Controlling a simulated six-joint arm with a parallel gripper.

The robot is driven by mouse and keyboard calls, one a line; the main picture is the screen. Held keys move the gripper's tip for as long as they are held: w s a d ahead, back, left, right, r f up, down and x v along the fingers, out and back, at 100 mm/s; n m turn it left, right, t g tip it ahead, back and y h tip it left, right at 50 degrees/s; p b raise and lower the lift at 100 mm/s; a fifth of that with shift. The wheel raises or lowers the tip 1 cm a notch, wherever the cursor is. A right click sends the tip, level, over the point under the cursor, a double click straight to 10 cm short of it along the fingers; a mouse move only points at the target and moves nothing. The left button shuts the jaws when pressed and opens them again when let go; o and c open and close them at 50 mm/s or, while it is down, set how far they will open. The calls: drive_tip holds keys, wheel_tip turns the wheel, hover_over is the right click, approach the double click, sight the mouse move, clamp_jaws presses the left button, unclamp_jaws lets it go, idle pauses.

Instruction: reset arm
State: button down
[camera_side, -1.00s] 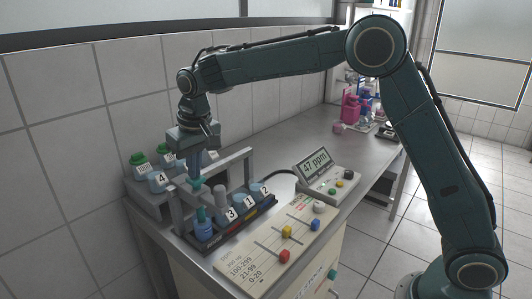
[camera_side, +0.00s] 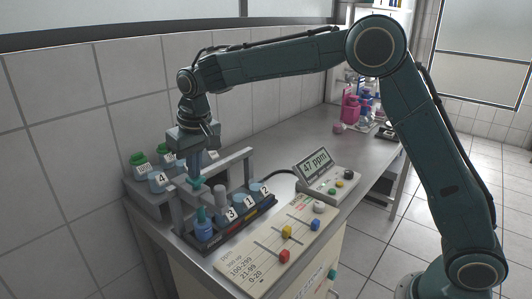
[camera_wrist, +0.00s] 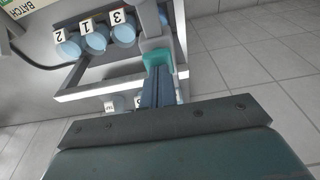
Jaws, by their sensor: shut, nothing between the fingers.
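My gripper (camera_side: 194,183) points down over the rack (camera_side: 250,155) at the left end of the bench. Its fingers are shut with nothing between them. In the wrist view the closed fingers (camera_wrist: 157,62) show beside the rack's grey frame (camera_wrist: 75,93). A blue bottle (camera_side: 203,227) stands at the row's near left end, below the gripper. A bottle marked 4 (camera_side: 159,182) stands in the back row.
Green-capped bottles (camera_side: 138,158) stand behind, near the tiled wall. A meter reading 47 ppm (camera_side: 316,164) and a sloped panel with coloured sliders (camera_side: 275,247) stand to the right. Pink and blue items (camera_side: 352,108) are at the far end. The bench middle (camera_side: 300,134) is clear.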

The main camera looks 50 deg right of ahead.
idle(0.5)
wheel_tip(320, 180, up, 11)
idle(1.7)
